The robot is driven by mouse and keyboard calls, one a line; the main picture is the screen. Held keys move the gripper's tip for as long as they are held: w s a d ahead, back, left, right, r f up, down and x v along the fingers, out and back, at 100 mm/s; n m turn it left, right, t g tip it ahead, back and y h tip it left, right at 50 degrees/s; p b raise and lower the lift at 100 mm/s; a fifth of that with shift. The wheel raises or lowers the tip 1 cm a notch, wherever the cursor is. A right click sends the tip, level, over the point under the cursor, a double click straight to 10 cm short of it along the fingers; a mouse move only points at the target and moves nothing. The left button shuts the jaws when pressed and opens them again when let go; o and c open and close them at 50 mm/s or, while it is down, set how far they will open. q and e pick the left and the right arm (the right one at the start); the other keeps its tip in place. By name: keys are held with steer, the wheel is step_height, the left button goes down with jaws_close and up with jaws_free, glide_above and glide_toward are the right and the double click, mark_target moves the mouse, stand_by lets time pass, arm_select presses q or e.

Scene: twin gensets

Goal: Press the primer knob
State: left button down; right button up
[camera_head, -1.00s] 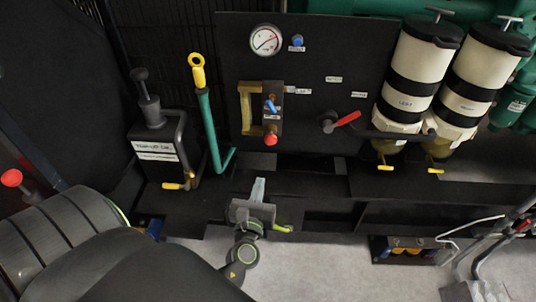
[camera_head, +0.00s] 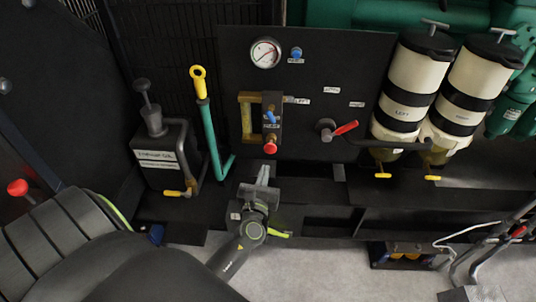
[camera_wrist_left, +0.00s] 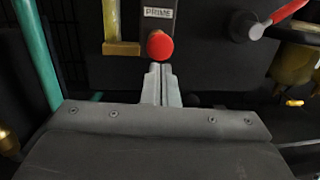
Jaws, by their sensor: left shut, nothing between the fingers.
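The primer knob (camera_head: 270,146) is a red round knob low on the black panel (camera_head: 313,125), under a small blue knob. In the left wrist view the red knob (camera_wrist_left: 160,45) sits below a label reading "PRIME". My left gripper (camera_head: 265,168) is shut and empty, its fingers pointing up at the panel just below the red knob. In the left wrist view the fingertips (camera_wrist_left: 160,68) appear right under the knob's lower edge; I cannot tell whether they touch it. My right gripper is not in view.
A brass bracket (camera_head: 246,118) stands left of the knob, and a green lever with a yellow handle (camera_head: 205,115) further left. A red-handled valve (camera_head: 333,130) is to the right. Two white filter canisters (camera_head: 408,85) (camera_head: 465,88) stand at the right. A pressure gauge (camera_head: 265,53) is above.

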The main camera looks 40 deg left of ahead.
mark_target(269, 150)
arm_select(q)
steer(key=x, duration=0.6)
steer(key=shift+p, duration=0.4)
steer(key=shift+b+x, duration=0.6)
steer(key=shift+x, duration=0.6)
steer(key=shift+a, duration=0.15)
steer(key=shift+r, duration=0.1)
